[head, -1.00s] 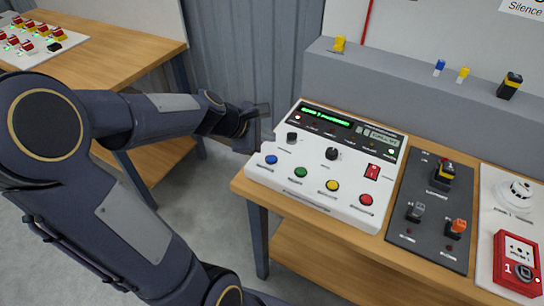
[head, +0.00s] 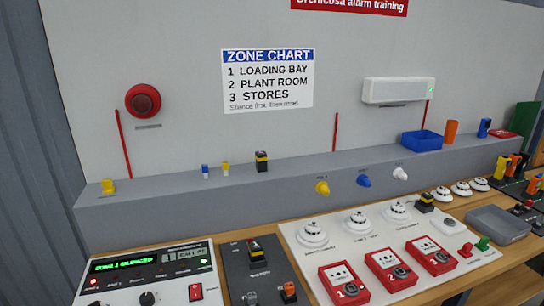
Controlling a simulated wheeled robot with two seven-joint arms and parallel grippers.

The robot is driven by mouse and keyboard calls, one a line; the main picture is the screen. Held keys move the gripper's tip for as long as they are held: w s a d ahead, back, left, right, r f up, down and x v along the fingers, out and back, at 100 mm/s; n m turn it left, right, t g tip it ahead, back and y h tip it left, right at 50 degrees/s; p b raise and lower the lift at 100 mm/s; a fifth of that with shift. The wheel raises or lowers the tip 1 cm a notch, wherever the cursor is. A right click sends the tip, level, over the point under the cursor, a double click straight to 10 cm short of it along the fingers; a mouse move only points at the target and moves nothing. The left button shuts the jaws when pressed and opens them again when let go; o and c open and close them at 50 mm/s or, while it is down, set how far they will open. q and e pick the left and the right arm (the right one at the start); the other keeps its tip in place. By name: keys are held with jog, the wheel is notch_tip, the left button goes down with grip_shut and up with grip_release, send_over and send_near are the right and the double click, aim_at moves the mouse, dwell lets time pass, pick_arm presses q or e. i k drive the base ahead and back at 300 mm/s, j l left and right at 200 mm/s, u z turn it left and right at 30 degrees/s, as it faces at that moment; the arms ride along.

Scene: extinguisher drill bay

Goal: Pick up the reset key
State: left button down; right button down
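No thing in the head view is readably labelled as the reset key, so I cannot tell which one it is. Several small items stand on the grey ledge (head: 160,213): a yellow piece (head: 108,186) at the left end, a small blue piece (head: 205,171), a small yellow piece (head: 225,169) and a black-and-yellow block (head: 262,161). Below, the white control panel (head: 150,284) has a lit green display, a black knob and a red switch. Neither of my grippers is in view now.
A dark switch plate (head: 235,262) lies right of the panel. A white board (head: 296,245) carries detectors and red call points (head: 343,284). A blue bin (head: 421,140) and an orange cylinder (head: 451,131) stand on the ledge; a grey tray (head: 497,224) lies at right.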

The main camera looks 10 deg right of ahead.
aim_at(468, 247)
jog(key=z, duration=0.45)
jog(key=k+j+z, duration=0.1)
jog(key=z, duration=0.85)
jog(key=k+z, duration=0.15)
jog(key=z, duration=0.3)
